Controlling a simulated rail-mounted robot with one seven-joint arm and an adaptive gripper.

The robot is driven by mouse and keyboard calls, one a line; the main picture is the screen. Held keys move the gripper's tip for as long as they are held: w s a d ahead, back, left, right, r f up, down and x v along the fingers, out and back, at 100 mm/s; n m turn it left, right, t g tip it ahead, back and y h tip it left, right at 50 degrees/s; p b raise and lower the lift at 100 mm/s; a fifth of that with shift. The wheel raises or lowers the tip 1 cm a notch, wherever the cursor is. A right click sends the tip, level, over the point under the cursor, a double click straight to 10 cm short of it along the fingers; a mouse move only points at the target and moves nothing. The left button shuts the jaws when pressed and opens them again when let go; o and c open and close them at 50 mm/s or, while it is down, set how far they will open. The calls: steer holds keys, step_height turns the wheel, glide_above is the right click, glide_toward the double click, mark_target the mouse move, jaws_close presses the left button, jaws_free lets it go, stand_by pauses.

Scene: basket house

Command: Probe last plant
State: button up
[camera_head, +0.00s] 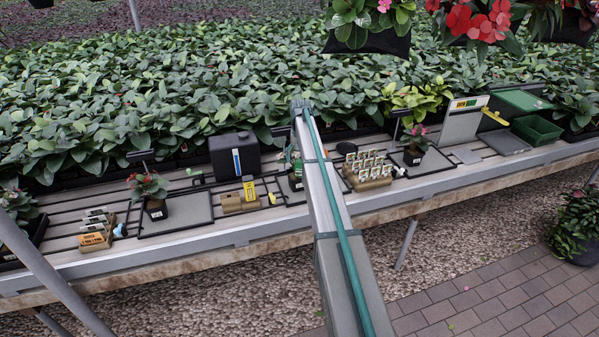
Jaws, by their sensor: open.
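My gripper is not in view. A small potted plant with red flowers (149,187) stands on the bench at the left, at the edge of a dark-framed tray (185,214). Another potted plant with pink flowers (416,144) stands to the right. A third pot (295,180) is mostly hidden behind a long grey beam. A leafy plant (16,203) is cut off by the left edge. I cannot tell which plant is the last one. A tan block with an upright yellow piece (249,189) sits mid-bench; I cannot tell whether it is a probe.
The grey beam with a green hose (338,215) crosses the middle. Label racks (97,231) and (368,168), a black box (235,155), a sign board (462,118) and a green bin (536,130) stand on the bench. Dense foliage lies behind; hanging baskets are above.

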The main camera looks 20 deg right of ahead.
step_height(320, 180, up, 12)
steer(key=s+a+f+n+g, duration=0.1)
steer(key=s+a+f, duration=0.4)
steer(key=s+f, duration=0.6)
steer(key=s+a+f+n, duration=0.1)
steer(key=s+a+f, duration=0.65)
steer(key=f, duration=0.65)
steer(key=s+a+f+n+g, duration=0.1)
steer(key=s+a+f, duration=0.3)
steer(key=s+f, duration=0.8)
steer(key=s+a+f+g, duration=0.1)
steer(key=s+a+f, duration=0.2)
steer(key=s, duration=1)
steer(key=s+a+f+n+g+b, duration=0.1)
steer(key=s+f, duration=0.4)
steer(key=s, duration=0.8)
steer(key=s+a+f+n+g+b, duration=0.1)
steer(key=s+a+f+g, duration=0.2)
steer(key=s, duration=1.1)
steer(key=a+f, duration=0.2)
steer(key=a, duration=0.1)
steer(key=shift+s, duration=0.1)
